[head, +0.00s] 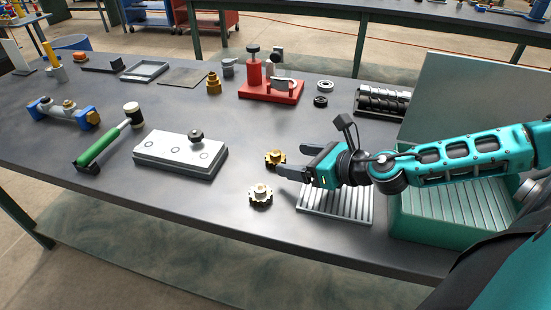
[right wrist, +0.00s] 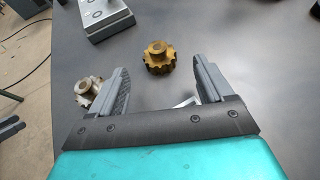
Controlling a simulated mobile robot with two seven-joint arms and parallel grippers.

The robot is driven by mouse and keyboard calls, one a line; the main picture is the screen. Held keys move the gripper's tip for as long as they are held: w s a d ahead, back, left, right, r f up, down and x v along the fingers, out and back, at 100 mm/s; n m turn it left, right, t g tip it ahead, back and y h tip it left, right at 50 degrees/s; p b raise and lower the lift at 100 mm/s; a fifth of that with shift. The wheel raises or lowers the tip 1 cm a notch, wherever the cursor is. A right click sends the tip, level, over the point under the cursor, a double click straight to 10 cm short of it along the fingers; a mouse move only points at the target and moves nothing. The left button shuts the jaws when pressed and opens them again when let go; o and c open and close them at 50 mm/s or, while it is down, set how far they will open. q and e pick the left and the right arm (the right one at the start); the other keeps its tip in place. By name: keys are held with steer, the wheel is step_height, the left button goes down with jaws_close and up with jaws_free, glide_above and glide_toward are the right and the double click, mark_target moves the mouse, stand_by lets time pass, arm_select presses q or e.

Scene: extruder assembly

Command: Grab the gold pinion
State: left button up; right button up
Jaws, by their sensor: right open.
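The gold pinion (head: 275,158) is a small toothed gear with a raised hub, lying on the dark table near the middle. In the right wrist view the gold pinion (right wrist: 159,58) lies ahead of my fingers, between their lines and apart from both. My right gripper (head: 296,164) is open and empty, low over the table, with its fingers pointing left toward the gold pinion; the wrist view shows it too (right wrist: 163,88). A paler silver-beige pinion (head: 261,196) lies nearer the front edge; in the wrist view it shows beside my left-hand finger (right wrist: 85,92).
A white block with a black knob (head: 180,153) lies to the left. A red fixture (head: 271,88) and dark rings (head: 321,101) stand behind. A ribbed tray (head: 338,205) lies under my right arm, with a green bin (head: 440,225) at right. A green-handled hammer (head: 105,140) lies farther left.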

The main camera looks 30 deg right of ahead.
mark_target(280, 155)
steer(key=shift+r+p+x, duration=0.15)
steer(key=shift+p+x, duration=0.25)
steer(key=shift+x, duration=0.65)
steer(key=shift+r+p+x, duration=0.15)
steer(key=shift+p+x, duration=0.2)
steer(key=shift+x, duration=1.45)
steer(key=shift+s+a, duration=0.1)
steer(key=c, duration=1.3)
steer(key=shift+r, duration=0.1)
